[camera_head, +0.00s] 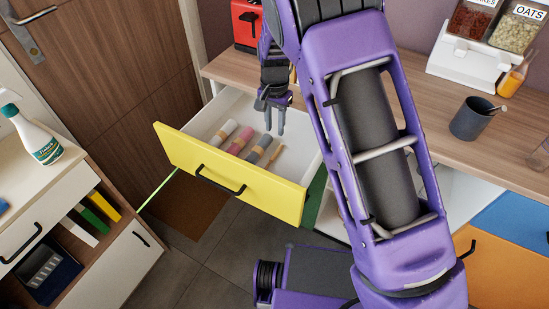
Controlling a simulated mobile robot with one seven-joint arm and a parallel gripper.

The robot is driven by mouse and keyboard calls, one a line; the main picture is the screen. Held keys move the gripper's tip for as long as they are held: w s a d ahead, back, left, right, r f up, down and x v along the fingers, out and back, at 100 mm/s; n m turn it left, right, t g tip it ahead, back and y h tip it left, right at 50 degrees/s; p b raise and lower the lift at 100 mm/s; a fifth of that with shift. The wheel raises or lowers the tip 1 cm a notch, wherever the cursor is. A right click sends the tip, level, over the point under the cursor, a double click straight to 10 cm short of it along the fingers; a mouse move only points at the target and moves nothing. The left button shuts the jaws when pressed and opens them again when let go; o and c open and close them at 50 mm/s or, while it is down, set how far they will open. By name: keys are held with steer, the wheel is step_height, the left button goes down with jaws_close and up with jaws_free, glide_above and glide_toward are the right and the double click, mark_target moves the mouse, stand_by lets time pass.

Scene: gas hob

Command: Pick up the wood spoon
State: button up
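My gripper (273,128) points down above the open yellow-fronted drawer (225,178). Its two fingers are apart, with nothing visible between them. A small, thin tan piece (275,154) lies in the drawer, right of several banded rolls and just below my fingertips in the picture. It may be the wood spoon, but it is too small to tell. A dark cup (471,119) on the counter at right has a thin light-tipped stick (497,109) showing at its rim; I cannot tell if that is a spoon.
Banded rolls (239,141) lie in the drawer. A red appliance (246,26) and a white food dispenser (467,62) stand on the counter (420,100). A spray bottle (32,136) stands on the left cabinet. The floor (205,262) before the drawer is partly clear.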

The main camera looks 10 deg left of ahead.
mark_target(274, 155)
step_height(274, 155, down, 12)
steer(key=shift+a+r+b, duration=0.15)
steer(key=shift+r+b, duration=0.05)
steer(key=shift+b, duration=0.65)
jaws_close()
